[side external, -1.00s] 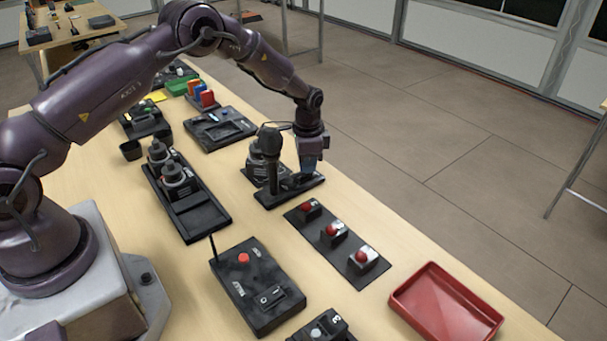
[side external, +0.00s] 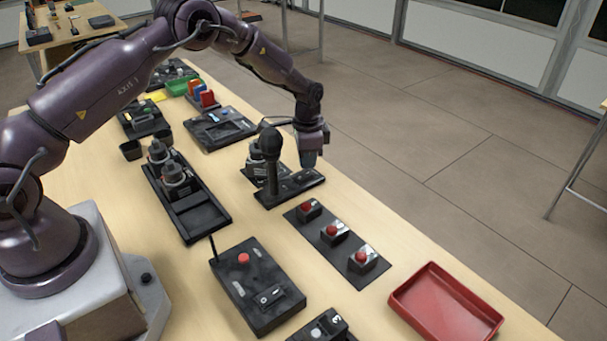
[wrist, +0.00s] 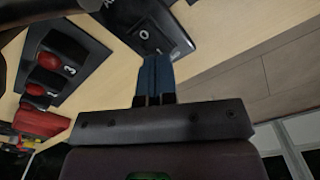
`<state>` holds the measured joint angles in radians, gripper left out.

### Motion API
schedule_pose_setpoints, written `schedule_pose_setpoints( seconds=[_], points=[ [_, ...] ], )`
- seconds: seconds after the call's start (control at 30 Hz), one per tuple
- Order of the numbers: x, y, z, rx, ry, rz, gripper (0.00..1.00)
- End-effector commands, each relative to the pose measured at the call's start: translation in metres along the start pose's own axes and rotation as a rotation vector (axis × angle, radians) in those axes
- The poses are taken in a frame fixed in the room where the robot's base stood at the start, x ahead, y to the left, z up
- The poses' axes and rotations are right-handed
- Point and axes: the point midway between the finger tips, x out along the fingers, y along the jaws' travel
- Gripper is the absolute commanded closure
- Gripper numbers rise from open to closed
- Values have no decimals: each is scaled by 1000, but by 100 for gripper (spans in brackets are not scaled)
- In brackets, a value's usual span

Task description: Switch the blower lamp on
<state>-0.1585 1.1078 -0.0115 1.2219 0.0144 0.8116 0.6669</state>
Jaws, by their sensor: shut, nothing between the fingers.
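My gripper (side external: 309,164) is shut and empty, just over the right part of a black base plate (side external: 270,202). In the wrist view its blue fingers (wrist: 155,60) are close together near the "1" end of a black switch panel (wrist: 150,30), marked "0" and "1". I cannot tell whether they touch it. A dark upright stalk with a rounded head (side external: 269,143) stands at this base plate, and no light shows on it. No label names the blower lamp. The switch's tilt is unclear.
A plate with several red buttons (side external: 333,232) lies just in front, also in the wrist view (wrist: 48,75). A black box with a red button (side external: 257,285) and a red tray (side external: 446,303) stand nearer.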

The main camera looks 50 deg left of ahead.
Motion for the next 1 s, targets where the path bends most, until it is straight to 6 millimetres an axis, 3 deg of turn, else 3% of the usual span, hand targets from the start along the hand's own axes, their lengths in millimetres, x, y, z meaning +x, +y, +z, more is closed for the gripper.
schedule_pose_setpoints(
  seconds=[0.5, 1.0],
  points=[
    [-42, 0, 0, -1, 1, 0, 100],
    [-54, 1, 0, -4, 4, -3, 100]
  ],
)
